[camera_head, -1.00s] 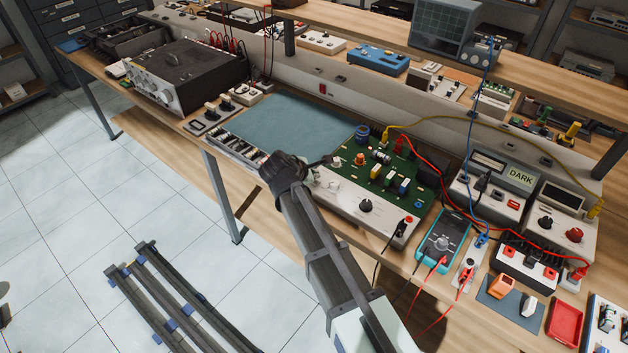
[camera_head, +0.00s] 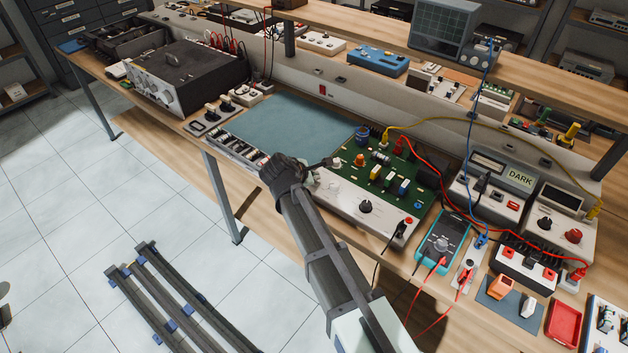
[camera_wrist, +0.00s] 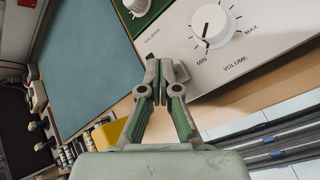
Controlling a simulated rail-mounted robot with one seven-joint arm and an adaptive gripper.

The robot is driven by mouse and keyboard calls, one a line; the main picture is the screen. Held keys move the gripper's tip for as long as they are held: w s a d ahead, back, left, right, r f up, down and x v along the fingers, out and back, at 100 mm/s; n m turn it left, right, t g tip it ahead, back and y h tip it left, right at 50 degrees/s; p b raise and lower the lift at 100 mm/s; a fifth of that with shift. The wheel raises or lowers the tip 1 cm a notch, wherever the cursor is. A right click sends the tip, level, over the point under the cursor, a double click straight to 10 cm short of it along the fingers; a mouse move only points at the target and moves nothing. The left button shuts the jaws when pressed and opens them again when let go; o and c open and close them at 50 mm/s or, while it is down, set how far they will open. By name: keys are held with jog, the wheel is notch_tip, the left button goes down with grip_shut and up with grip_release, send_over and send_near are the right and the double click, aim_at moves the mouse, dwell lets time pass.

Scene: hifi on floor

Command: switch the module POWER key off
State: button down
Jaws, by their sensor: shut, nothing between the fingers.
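The module (camera_head: 345,197) is a green circuit board with a pale front panel, on the bench in the head view. A dark knob and a small red part (camera_head: 409,220) show on the panel; I cannot tell whether the red part is the POWER key. In the wrist view, the panel (camera_wrist: 270,18) carries a white VOLUME knob (camera_wrist: 213,25) with MIN and MAX marks. My gripper (camera_wrist: 166,72) is shut and empty, its fingertips just below and left of that knob in the picture. In the head view, my gripper (camera_head: 298,170) is at the panel's left end. No POWER label is readable.
A blue-green mat (camera_head: 290,125) lies left of the board. A teal multimeter (camera_head: 442,240) with red leads stands right of the module. Red, yellow and blue cables cross the bench's right side. The floor in front is open, apart from dark rails.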

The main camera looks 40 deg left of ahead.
jog(key=shift+r, duration=0.25)
jog(key=shift+r+p, duration=2)
jog(key=shift+r, duration=0.95)
